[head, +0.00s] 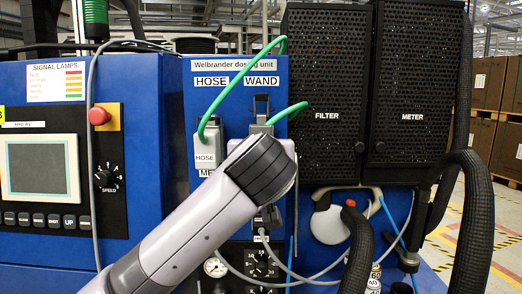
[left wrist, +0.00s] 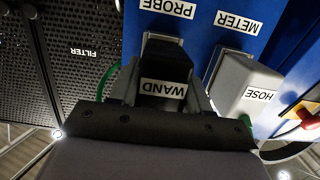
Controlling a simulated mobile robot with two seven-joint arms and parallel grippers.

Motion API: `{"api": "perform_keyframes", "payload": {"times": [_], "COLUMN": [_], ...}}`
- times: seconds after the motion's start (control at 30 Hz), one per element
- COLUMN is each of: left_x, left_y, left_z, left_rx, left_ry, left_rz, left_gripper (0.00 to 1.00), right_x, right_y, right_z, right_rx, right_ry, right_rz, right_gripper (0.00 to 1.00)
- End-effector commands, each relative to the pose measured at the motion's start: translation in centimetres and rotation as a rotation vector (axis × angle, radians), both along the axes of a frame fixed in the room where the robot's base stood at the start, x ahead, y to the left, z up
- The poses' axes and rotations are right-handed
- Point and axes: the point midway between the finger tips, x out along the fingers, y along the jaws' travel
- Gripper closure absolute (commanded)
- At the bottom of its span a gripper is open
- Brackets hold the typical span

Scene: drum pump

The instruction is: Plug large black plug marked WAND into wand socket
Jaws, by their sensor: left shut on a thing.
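The black plug marked WAND (left wrist: 152,72) sits between the fingers of my left gripper (left wrist: 160,95) in the left wrist view, and the gripper is shut on it. In the head view my left gripper (head: 265,165) comes up from the lower left and covers the plug. It is directly below the WAND label (head: 262,81) on the blue panel. A grey latched housing (head: 262,128) shows just above the gripper, with a green cable (head: 291,112) beside it. The wand socket's opening is hidden, so I cannot tell how deep the plug sits. My right gripper is out of view.
A grey HOSE plug (head: 205,153) stands close to the left of my gripper; a green cable arcs over it. Black FILTER (head: 327,60) and METER (head: 415,80) boxes are on the right. A black connector (head: 267,217) and loose grey cables are below. Thick black hoses hang at right.

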Motion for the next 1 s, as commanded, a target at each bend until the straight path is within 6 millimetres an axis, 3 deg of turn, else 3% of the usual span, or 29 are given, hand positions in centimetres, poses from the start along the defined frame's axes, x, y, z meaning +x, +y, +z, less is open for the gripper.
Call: {"api": "perform_keyframes", "payload": {"times": [1.0], "left_x": [1.0], "left_y": [0.0], "left_z": [0.0], "left_rx": [0.000], "left_ry": [-0.002], "left_rz": [0.000], "left_gripper": [0.90], "right_x": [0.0], "right_y": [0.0], "right_z": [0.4], "right_rx": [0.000], "right_ry": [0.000], "right_rz": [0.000], "right_gripper": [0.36]}}
